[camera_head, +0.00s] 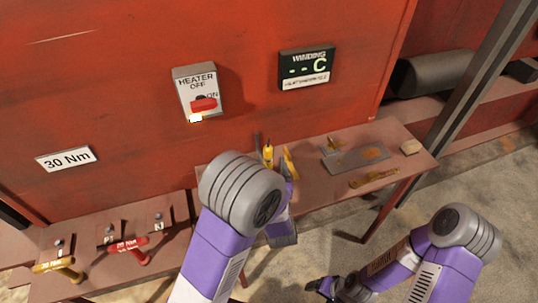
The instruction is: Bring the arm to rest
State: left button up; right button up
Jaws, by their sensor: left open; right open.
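My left arm rises from the bottom middle, with its large grey joint (240,190) in front of the bench. My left gripper (283,238) is largely hidden behind that joint, open, with nothing seen in it. My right arm bends at a grey joint (465,230) on the right and reaches down to the left. My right gripper (320,288) is low at the bottom edge, open and apart from the bench, over the floor. The heater switch (196,80) on the red panel has a red lever (204,104) near ON and a lit white patch below it.
A lower shelf (180,212) at left carries red (127,248) and yellow (58,266) torque tools. A display (306,67) reads "WINDING - - C". Floor is open at right.

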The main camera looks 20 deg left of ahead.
pick_arm(q)
jog(key=shift+v, duration=0.9)
jog(key=shift+r, duration=0.1)
